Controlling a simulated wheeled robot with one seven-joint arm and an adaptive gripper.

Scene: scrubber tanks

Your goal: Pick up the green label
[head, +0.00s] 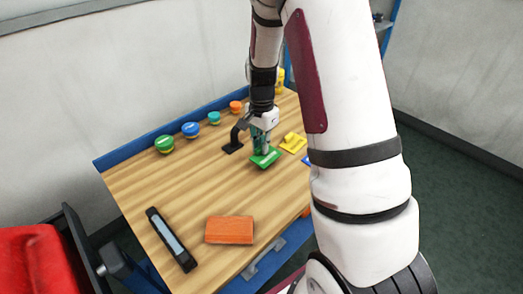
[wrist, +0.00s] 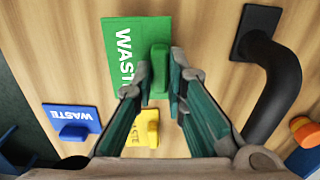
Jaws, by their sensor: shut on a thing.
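The green label (head: 268,160) is a flat green plate with white "WASTE" lettering and a raised green grip. In the head view it is at the middle of the wooden table, under my gripper (head: 262,143). In the wrist view the green label (wrist: 122,52) is at upper middle. My gripper (wrist: 158,82) is shut on its raised grip, one finger on each side. I cannot tell whether the plate touches the table or is slightly above it. The fingers hide part of its near side.
A yellow label (head: 293,143) and a blue label (wrist: 70,118) lie close by. A black curved handle (wrist: 270,75) stands beside the gripper. Several round coloured caps line the back edge. An orange block (head: 230,230) and a black bar-shaped device (head: 171,240) lie nearer the front.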

